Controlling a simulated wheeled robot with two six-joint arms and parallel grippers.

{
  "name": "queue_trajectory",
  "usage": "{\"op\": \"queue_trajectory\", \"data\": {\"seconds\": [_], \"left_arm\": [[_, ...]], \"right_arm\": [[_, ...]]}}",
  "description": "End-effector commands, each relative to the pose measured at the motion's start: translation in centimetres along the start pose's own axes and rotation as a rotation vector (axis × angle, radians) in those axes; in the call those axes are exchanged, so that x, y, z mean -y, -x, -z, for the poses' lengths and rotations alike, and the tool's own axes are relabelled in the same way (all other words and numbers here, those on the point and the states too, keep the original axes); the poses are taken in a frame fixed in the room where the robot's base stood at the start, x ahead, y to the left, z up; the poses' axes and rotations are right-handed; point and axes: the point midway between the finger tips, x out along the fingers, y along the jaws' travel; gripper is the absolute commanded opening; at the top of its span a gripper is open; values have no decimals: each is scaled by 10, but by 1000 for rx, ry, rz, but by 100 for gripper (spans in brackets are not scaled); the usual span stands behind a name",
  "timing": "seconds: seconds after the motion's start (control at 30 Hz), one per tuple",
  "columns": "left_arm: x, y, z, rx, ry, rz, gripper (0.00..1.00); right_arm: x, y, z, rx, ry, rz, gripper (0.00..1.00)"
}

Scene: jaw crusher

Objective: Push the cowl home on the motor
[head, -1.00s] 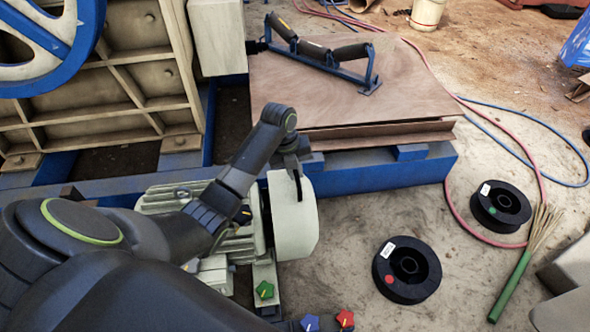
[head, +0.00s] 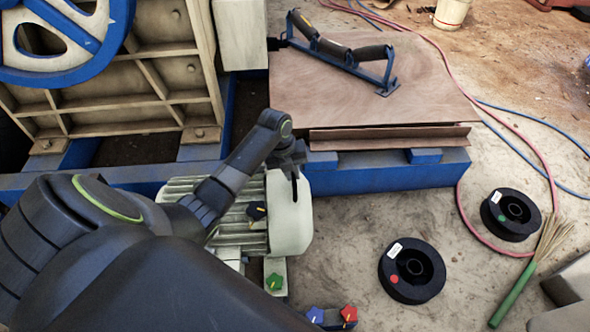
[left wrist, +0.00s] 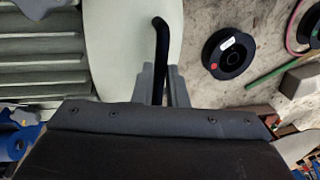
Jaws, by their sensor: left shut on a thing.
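The cowl (head: 291,220) is a pale, rounded cover at the right end of the ribbed, cream motor (head: 238,228). In the head view I see no dark gap between cowl and motor; the far and lower sides of the joint are hidden. My left gripper (head: 294,176) is shut on the cowl's black handle. In the left wrist view the fingers (left wrist: 165,88) close around the lower part of this bent handle (left wrist: 160,45), with the cowl (left wrist: 115,50) behind it and the motor's ribs (left wrist: 45,50) to the left. My right gripper is not in view.
Star knobs, green (head: 274,282), blue (head: 315,315) and red (head: 349,313), show near the motor's lower end. A blue beam (head: 385,174) runs behind the motor. Two black spools (head: 412,272) and a green-handled brush (head: 514,292) lie on the floor to the right.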

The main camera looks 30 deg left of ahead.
Motion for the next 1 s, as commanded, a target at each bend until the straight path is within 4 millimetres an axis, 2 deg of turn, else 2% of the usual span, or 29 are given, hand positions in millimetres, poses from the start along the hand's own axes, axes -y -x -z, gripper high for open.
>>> {"op": "queue_trajectory", "data": {"seconds": [0.13, 0.17, 0.3, 0.67, 0.77, 1.0], "left_arm": [[-5, 0, -2, 2, 2, -14, 0], [-5, 0, -2, 2, 2, -14, 16], [-4, 0, -1, 2, 2, -12, 34], [-2, 6, -1, 2, 1, -8, 34], [-2, 19, -2, 4, 1, -7, 34], [-2, 76, -2, 6, 0, -9, 34]], "right_arm": [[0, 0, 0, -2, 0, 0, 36], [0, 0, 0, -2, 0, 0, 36], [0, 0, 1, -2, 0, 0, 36], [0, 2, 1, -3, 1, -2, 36], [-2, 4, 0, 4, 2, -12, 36], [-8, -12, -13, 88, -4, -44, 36]]}}
